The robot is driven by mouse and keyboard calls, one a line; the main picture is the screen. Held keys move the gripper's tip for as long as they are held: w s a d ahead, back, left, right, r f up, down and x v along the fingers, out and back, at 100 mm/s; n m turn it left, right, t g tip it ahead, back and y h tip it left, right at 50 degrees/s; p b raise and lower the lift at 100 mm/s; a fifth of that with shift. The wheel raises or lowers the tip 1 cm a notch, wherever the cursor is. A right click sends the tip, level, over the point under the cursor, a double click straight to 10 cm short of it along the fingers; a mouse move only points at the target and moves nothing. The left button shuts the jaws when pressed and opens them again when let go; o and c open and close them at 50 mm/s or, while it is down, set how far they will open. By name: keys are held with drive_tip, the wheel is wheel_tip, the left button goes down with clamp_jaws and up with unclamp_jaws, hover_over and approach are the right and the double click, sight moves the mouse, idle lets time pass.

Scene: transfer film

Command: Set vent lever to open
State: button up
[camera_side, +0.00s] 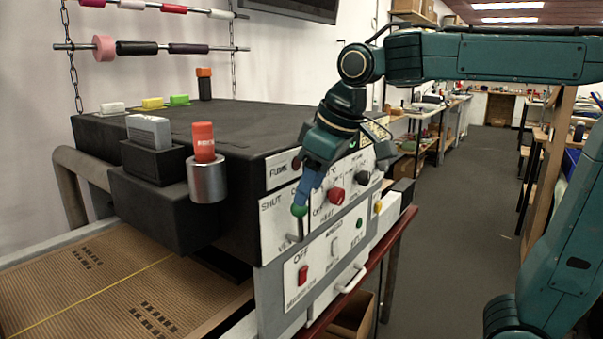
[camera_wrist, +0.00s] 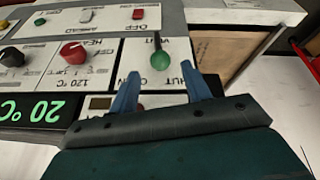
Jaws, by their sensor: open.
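The vent lever has a green ball knob (camera_side: 299,211) on a thin stem, on the white front panel of the dark machine. "SHUT" is printed left of the knob in the side view; the opposite label is mostly hidden. In the wrist view the knob (camera_wrist: 160,60) lies just beyond and between the fingertips, with the "SHUT" lettering (camera_wrist: 188,75) at its right. I cannot tell exactly which way the lever points. My gripper (camera_side: 304,190) has blue fingers, spread open, close to the knob. The open fingers (camera_wrist: 160,73) hold nothing, and contact with the knob is not clear.
A red heat knob (camera_side: 336,195) and a black knob (camera_side: 362,178) sit beside the lever. A red switch (camera_side: 303,274) and a drawer handle (camera_side: 351,279) are below. A steel cup with a red cylinder (camera_side: 204,142) stands at the left. A green digital display (camera_wrist: 40,110) shows in the wrist view.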

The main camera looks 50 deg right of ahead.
sight(301, 209)
drive_tip(key=shift+x, duration=3.1)
clamp_jaws()
